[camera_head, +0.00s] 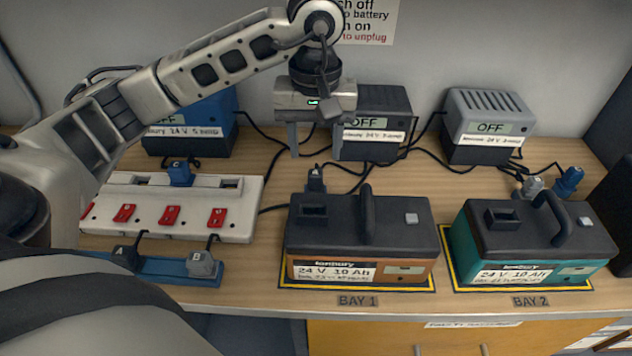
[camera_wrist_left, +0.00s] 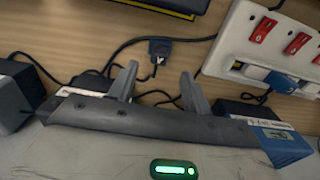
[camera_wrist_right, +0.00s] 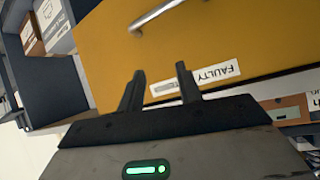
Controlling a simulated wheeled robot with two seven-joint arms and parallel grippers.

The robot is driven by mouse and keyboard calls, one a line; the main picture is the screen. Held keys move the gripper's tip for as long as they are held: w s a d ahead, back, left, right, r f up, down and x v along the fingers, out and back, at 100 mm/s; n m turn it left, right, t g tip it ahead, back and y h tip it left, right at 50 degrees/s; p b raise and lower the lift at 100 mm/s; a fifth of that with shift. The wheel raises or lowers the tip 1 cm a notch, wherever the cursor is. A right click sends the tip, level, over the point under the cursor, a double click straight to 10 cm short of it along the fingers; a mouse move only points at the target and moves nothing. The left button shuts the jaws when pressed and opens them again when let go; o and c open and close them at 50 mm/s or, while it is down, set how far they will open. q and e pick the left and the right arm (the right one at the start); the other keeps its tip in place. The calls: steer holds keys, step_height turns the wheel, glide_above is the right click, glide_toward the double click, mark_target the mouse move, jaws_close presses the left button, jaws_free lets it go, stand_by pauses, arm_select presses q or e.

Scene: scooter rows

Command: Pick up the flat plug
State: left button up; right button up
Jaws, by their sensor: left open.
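My left gripper (camera_head: 315,155) is open and empty, pointing down above the table behind the Bay 1 battery (camera_head: 362,240). A dark plug (camera_head: 315,180) with a cable is just below and in front of its fingers. In the left wrist view this plug (camera_wrist_left: 160,47) looks dark blue and lies beyond the gap between the fingertips, apart from them. I cannot tell for sure which plug is the flat one. My right gripper (camera_wrist_right: 160,72) shows only in its own wrist view, open and empty before a yellow drawer front (camera_wrist_right: 190,40).
A white power strip (camera_head: 245,210) holds a blue plug (camera_head: 181,173). A blue holder (camera_head: 165,268) carries a black plug (camera_head: 127,257) and a grey one (camera_head: 203,265). Grey (camera_head: 531,187) and blue (camera_head: 568,181) plugs stand behind the teal battery (camera_head: 535,245). Chargers (camera_head: 380,115) and loose cables line the back.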

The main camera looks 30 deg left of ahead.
mark_target(315, 172)
arm_select(q)
step_height(315, 172, down, 8)
steer(key=shift+w+a+r+p, duration=0.1)
steer(key=shift+w+p, duration=0.05)
steer(key=shift+p, duration=0.2)
jaws_close()
